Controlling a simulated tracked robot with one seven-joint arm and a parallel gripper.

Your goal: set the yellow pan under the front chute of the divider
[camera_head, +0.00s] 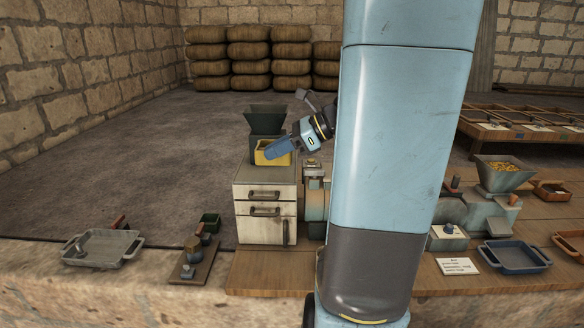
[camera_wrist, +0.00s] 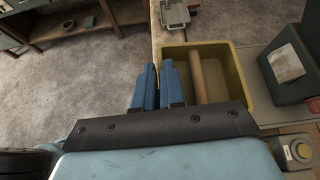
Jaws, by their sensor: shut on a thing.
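The yellow pan (camera_head: 262,159) is at the top of a white drawer cabinet, in front of a dark green hopper device (camera_head: 265,122), perhaps the divider. My gripper (camera_head: 273,150) is shut on the pan's wall from the right. In the wrist view my blue fingers (camera_wrist: 159,78) pinch the left wall of the pan (camera_wrist: 233,75). A brownish rod-like shape lies across the pan's inside. A dark green block with a pale label (camera_wrist: 292,72) stands to the pan's right. No chute shows clearly, and I cannot tell whether the pan rests on the cabinet.
The white drawer cabinet (camera_head: 264,212) stands on a wooden bench. A grey tray (camera_head: 103,248) and a small weight board (camera_head: 195,262) lie left. At right are a filled hopper machine (camera_head: 504,178) and a blue tray (camera_head: 514,256). My arm hides the middle.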

